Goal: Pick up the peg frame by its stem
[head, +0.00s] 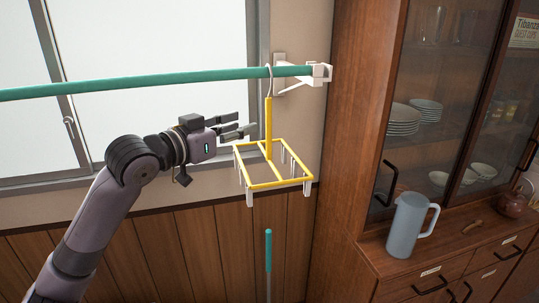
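The peg frame hangs by a grey hook from the green pole (160,83), near the pole's right end. Its yellow stem (268,120) is upright, and its yellow rectangle (283,184) with several white pegs hangs level below. My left gripper (245,125) is just left of the stem, a little below the pole, pointing right. Its fingers look spread, with nothing between them, and a small gap seems to separate the tips from the stem. My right gripper is not in view.
A white bracket (303,76) holds the pole's end on the wall. A wooden cabinet (346,130) stands close to the right, with a grey-blue pitcher (405,228) and a brown teapot (512,204) on its ledge. A green-topped stick (268,250) stands below the frame.

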